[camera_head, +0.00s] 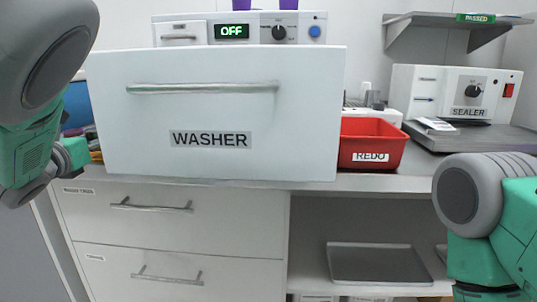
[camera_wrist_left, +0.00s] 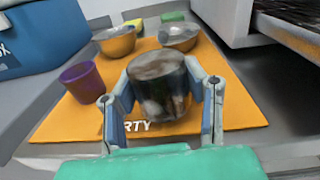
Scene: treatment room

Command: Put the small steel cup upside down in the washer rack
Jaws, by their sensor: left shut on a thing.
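The small steel cup (camera_wrist_left: 158,98) is between the two fingers of my left gripper (camera_wrist_left: 168,86), which is shut on it. The cup is over the orange mat (camera_wrist_left: 228,108); I cannot tell whether it touches the mat or which way its mouth faces. In the head view, the washer (camera_head: 212,110) has its white front panel standing forward of its control panel, and its display reads OFF. That panel hides the rack. A dark opening with metal slats (camera_wrist_left: 288,38) shows at the upper right of the left wrist view. My right gripper is out of view.
Two steel bowls (camera_wrist_left: 116,44) (camera_wrist_left: 180,38) and a purple cup (camera_wrist_left: 82,82) are on the mat. A blue box (camera_wrist_left: 40,35) stands left of it. A red REDO bin (camera_head: 372,143) and a sealer (camera_head: 455,95) stand right of the washer.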

